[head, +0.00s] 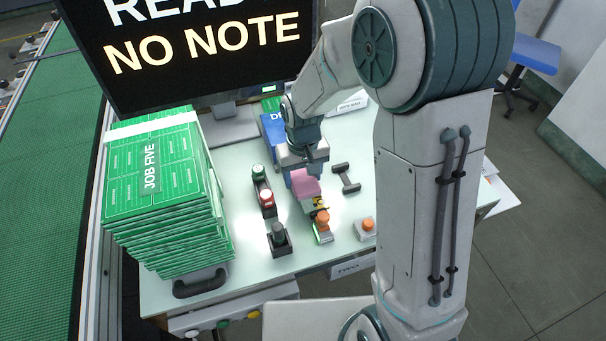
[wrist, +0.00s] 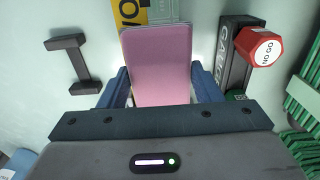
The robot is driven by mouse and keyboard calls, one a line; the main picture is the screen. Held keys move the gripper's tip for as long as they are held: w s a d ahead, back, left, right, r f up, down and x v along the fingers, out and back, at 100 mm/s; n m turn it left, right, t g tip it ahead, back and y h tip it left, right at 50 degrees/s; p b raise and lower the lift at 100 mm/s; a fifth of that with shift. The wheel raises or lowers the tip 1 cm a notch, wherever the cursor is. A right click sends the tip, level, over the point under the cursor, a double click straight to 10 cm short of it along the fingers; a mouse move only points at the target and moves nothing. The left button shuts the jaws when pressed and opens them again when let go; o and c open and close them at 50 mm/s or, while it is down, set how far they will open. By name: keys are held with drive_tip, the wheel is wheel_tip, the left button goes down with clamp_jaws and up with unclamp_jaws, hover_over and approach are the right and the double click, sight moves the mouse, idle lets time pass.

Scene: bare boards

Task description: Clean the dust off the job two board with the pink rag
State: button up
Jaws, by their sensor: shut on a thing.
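The pink rag (head: 305,184) is a folded pink block held in my gripper (head: 303,169) over the middle of the table. In the wrist view the pink rag (wrist: 155,65) stands between the two blue fingers of my gripper (wrist: 158,88), which are shut on it. A yellow piece with dark lettering (wrist: 128,14) shows just beyond the rag, partly hidden by it. I cannot make out a board labelled job two. A stack of green boards (head: 152,185) at the left has JOB FIVE on its top one. I see no dust clearly.
The gauge stand (wrist: 236,62) with its red GO ON knob (wrist: 258,46) is right of the rag in the wrist view. A dark dumbbell-shaped holder (head: 346,178), an orange-topped piece (head: 322,220), another (head: 366,229) and a black block (head: 279,240) stand nearby. A screen (head: 200,45) overhangs the back.

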drive_tip(key=shift+r, duration=0.1)
drive_tip(key=shift+s, duration=0.15)
drive_tip(key=shift+s+d, duration=0.2)
drive_tip(key=shift+s, duration=0.4)
drive_tip(key=shift+s+d, duration=0.2)
drive_tip(key=shift+s, duration=0.35)
drive_tip(key=shift+b, duration=0.35)
idle(0.3)
drive_tip(key=shift+w, duration=0.1)
drive_tip(key=shift+w+a, duration=0.3)
drive_tip(key=shift+w, duration=0.6)
drive_tip(key=shift+w+a, duration=0.15)
drive_tip(key=shift+w, duration=0.25)
drive_tip(key=shift+c, duration=0.3)
drive_tip(key=shift+s, duration=0.1)
